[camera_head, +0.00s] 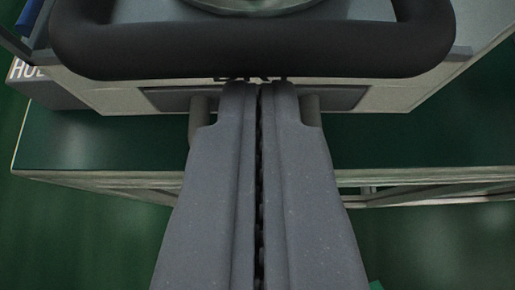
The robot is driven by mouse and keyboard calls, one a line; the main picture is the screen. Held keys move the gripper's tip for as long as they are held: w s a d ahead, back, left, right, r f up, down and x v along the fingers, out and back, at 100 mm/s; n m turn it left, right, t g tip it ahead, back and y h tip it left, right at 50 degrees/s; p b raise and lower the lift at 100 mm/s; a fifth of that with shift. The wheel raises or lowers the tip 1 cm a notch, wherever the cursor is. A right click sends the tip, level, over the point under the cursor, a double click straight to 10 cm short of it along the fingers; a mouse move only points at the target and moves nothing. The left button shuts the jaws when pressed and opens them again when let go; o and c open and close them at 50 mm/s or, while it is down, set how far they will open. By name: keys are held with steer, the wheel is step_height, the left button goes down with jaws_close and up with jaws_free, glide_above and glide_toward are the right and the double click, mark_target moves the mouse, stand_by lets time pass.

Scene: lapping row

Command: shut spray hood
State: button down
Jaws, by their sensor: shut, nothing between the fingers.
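My gripper (260,92) reaches up the middle of the view with its two grey fingers pressed together and nothing between them. A thick black rounded bar (250,50) crosses the top and bends upward at both ends; it looks like the handle of the spray hood. My fingertips are just below the bar in the picture; I cannot tell whether they touch it. Behind them is the front of a pale machine (400,98) with a dark panel, partly hidden by my fingers. The rest of the hood is out of frame, so its angle cannot be told.
The machine stands on a dark green bench top (90,140) with a pale front edge. A grey box with partly visible lettering (25,75) sits at the left. Part of a round metal piece (255,5) shows beyond the bar. Green floor lies in front.

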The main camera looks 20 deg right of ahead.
step_height(320, 180, up, 3)
steer(key=shift+s+p, duration=0.1)
steer(key=shift+p, duration=0.45)
steer(key=shift+s+r, duration=0.2)
steer(key=shift+r, duration=0.15)
steer(key=s+a+f+p, duration=0.1)
steer(key=s+a+f, duration=0.1)
steer(key=s+f, duration=0.3)
steer(key=shift+s+a+f, duration=0.15)
steer(key=shift+s+a, duration=0.05)
steer(key=shift+s, duration=1.4)
